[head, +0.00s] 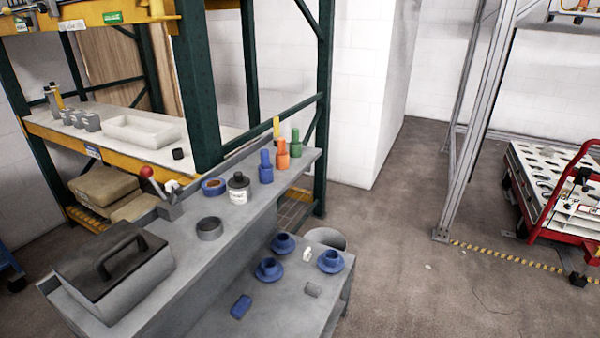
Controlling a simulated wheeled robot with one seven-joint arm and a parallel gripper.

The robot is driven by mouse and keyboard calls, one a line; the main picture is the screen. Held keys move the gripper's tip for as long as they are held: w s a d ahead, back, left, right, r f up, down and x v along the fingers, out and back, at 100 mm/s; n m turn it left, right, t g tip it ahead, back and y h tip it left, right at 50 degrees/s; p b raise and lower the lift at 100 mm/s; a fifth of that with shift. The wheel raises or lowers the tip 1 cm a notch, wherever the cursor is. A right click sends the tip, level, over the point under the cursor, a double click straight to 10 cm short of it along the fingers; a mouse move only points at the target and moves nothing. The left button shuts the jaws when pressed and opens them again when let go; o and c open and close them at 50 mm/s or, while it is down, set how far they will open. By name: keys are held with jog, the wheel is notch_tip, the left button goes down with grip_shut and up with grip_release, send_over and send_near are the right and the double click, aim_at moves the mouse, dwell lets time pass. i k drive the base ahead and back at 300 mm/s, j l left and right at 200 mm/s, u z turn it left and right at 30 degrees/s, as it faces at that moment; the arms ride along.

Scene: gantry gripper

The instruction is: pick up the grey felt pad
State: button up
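My gripper is not in view.
Around the grey piece are blue cups on saucers (331,262), a blue block (241,306) and a small white item (307,253). A higher grey bench (225,245) behind holds a lidded box (115,280), a dark ring (209,228) and several bottles.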

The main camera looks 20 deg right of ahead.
aim_at(313, 290)
jog(key=z, duration=1.55)
jog(key=u, duration=1.6)
jog(key=i+l+u, duration=0.15)
jog(key=u, duration=0.35)
jog(key=i+l+u, duration=0.15)
jog(key=u, duration=0.3)
jog(key=l+u, duration=0.3)
jog(key=u, duration=0.2)
jog(key=i+l+u, duration=0.25)
jog(key=l, duration=1)
jog(key=l+u, duration=0.25)
jog(key=l, duration=0.95)
jog(key=k, duration=0.05)
